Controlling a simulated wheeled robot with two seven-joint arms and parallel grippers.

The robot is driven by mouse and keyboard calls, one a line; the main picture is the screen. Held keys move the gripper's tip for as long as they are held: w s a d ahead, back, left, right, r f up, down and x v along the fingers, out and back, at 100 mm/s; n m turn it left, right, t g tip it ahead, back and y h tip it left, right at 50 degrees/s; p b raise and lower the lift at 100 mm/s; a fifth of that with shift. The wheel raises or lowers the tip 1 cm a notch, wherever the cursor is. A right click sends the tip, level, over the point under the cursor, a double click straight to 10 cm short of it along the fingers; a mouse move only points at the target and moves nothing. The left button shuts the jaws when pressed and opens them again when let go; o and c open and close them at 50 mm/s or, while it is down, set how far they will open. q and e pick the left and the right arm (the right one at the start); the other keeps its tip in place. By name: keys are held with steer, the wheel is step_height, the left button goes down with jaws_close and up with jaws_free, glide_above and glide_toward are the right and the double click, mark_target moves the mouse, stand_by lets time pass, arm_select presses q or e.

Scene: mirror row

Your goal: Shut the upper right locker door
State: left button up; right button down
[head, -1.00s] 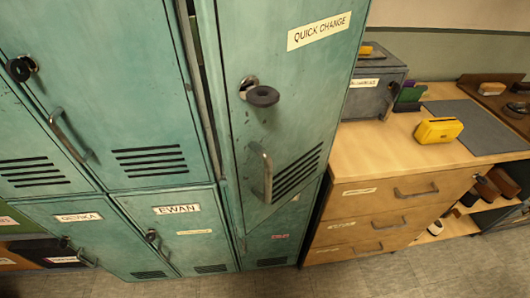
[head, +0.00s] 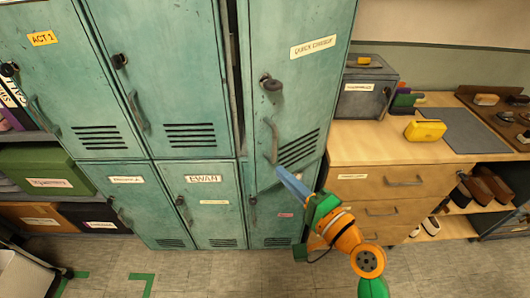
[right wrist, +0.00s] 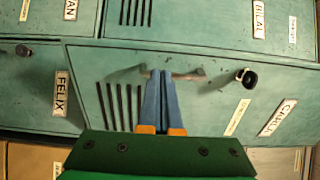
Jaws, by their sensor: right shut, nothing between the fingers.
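The upper right locker door (head: 300,85) is teal, with a "Quick Change" label, a dark lock knob, a bar handle (head: 272,142) and vent slots. It stands ajar: a dark gap shows along its left edge, and its bottom edge juts out over the lower door. My right gripper (head: 280,171) is shut and empty, its blue fingers at the lower end of the handle. In the right wrist view the fingertips (right wrist: 159,73) overlap the handle (right wrist: 185,75) of the door (right wrist: 210,95) labelled "Carla"; I cannot tell whether they touch. My left gripper is out of view.
Other teal lockers, including one labelled "Ewan" (head: 203,178), stand shut to the left. A wooden drawer cabinet (head: 345,187) stands close on the right, with a grey metal box (head: 365,97) and a yellow case (head: 425,130) on top. The floor in front is mostly clear.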

mark_target(256, 150)
steer(key=p+x, duration=0.1)
steer(key=x, duration=0.6)
steer(key=shift+s+a+r, duration=0.1)
steer(key=shift+a, duration=0.05)
steer(key=shift+w+a, duration=0.15)
steer(key=shift+w, duration=0.15)
steer(key=shift+s, duration=0.15)
